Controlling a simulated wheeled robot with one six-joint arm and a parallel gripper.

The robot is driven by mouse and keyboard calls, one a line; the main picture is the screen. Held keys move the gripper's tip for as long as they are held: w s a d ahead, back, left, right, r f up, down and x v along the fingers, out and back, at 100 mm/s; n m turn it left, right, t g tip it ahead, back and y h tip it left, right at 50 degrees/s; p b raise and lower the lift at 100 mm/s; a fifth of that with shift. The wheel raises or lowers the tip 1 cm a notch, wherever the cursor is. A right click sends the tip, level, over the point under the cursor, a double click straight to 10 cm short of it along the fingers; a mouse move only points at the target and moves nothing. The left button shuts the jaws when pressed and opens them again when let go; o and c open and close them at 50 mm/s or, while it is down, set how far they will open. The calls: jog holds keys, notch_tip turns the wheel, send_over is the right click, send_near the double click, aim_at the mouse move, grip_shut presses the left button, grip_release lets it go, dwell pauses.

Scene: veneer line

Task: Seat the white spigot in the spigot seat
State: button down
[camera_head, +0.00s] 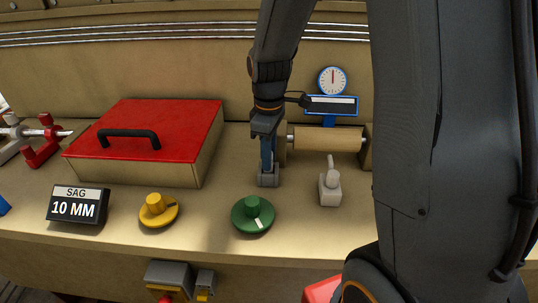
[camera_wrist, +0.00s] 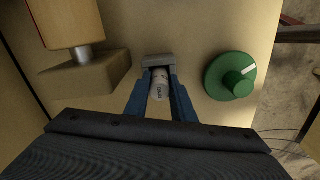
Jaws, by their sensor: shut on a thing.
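The white spigot (camera_wrist: 160,84) is a short pale cylinder with dark lettering. My gripper (camera_wrist: 158,84) is shut on it, with one blue finger on each side in the wrist view. A small grey block (camera_wrist: 158,60), which looks like the spigot seat, lies at the fingertips at the spigot's far end. In the head view my gripper (camera_head: 268,163) points down at this grey block (camera_head: 268,181) on the bench. The spigot is hidden there by the finger. I cannot tell whether it is in the block or just above it.
A wooden roller (camera_head: 326,138) with a gauge (camera_head: 332,80) stands right behind. A green knob (camera_head: 253,214), yellow knob (camera_head: 159,209), black sign (camera_head: 77,206) and red-lidded box (camera_head: 150,140) are in front and left.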

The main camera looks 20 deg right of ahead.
jog(key=shift+f, duration=0.15)
jog(key=c, duration=1.5)
grip_release()
notch_tip(320, 180, up, 12)
jog(key=b, duration=0.2)
jog(key=s+f+m, duration=0.5)
jog(key=s+f, duration=0.1)
jog(key=s+f+m+t, duration=0.1)
jog(key=s+f+m, duration=0.4)
jog(key=s, duration=0.1)
jog(key=shift+a+f+m, duration=0.1)
jog(key=shift+f+m, duration=0.2)
jog(key=shift+f, duration=0.05)
